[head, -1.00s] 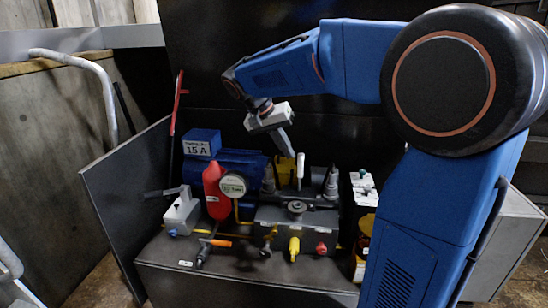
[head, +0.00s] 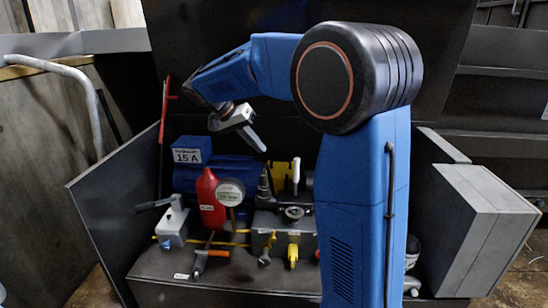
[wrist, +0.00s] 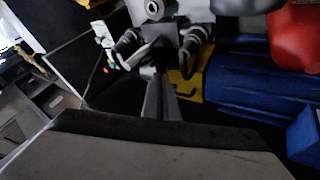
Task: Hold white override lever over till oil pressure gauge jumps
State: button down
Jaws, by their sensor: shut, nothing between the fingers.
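The white lever (head: 296,172) stands nearly upright at the back of the machine in the head view, just left of my blue arm. My gripper (head: 260,146) is shut and empty. It hangs above and left of the lever, apart from it. In the wrist view my closed fingers (wrist: 156,76) point toward the grey machine block; I cannot tell the lever there for sure. A round gauge (head: 230,191) with a pale and green face stands beside the red bottle; its needle is too small to read.
A red bottle (head: 206,200), a blue box marked 15 A (head: 191,150), an orange-handled valve (head: 211,253) and a yellow knob (head: 293,254) crowd the bench. A grey lever box (head: 174,220) stands left. Side panels flank the bench. My arm hides the bench's right part.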

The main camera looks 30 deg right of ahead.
aim_at(296, 177)
jog(key=s+d+f, duration=0.3)
jog(key=d+f, duration=0.4)
jog(key=d, duration=0.1)
jog(key=shift+s+d+f, duration=0.25)
jog(key=shift+s+f, duration=0.05)
jog(key=shift+f, duration=0.05)
